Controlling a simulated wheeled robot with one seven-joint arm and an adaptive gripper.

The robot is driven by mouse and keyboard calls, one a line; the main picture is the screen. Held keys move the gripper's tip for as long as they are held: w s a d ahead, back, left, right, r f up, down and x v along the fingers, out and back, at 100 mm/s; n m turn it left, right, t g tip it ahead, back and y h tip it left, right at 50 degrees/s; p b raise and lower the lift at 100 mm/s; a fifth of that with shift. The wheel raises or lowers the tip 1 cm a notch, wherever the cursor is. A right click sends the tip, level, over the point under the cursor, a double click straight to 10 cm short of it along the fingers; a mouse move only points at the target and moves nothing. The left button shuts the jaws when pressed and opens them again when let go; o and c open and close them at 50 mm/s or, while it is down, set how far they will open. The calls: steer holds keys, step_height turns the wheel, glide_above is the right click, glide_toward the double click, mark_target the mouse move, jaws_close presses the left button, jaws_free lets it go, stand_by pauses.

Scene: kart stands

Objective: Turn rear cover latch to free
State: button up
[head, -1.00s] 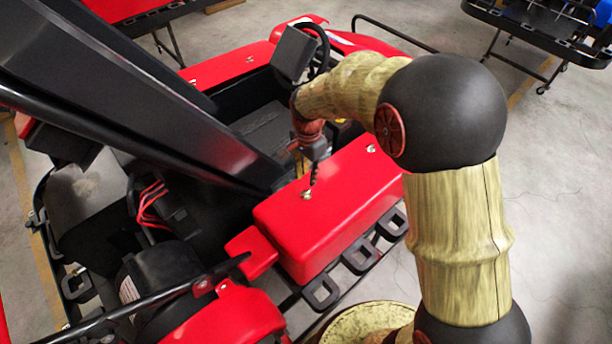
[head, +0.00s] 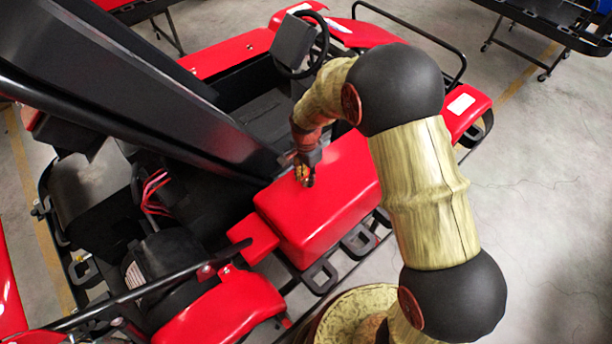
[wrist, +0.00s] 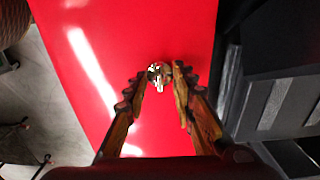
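The red rear cover (head: 325,215) is a box-shaped panel on the side of the kart. It fills most of the wrist view (wrist: 110,30). A small shiny metal latch (wrist: 158,84) sits on its surface. The second latch is hidden behind my arm.
Black rail loops (head: 320,276) run along the cover's lower edge. Open grey floor (head: 545,190) lies to the right.

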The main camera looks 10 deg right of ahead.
steer(key=shift+c, duration=0.6)
jaws_close()
steer(key=shift+n, duration=0.3)
steer(key=n+b, duration=0.2)
steer(key=shift+f+n, duration=0.1)
steer(key=shift+n, duration=0.2)
steer(key=n+b, duration=0.2)
steer(key=n, duration=0.2)
steer(key=n+b, duration=0.1)
steer(key=n, duration=0.4)
steer(key=shift+n+b, duration=0.4)
steer(key=n+b, duration=0.1)
steer(key=n, duration=0.3)
steer(key=shift+n, duration=0.4)
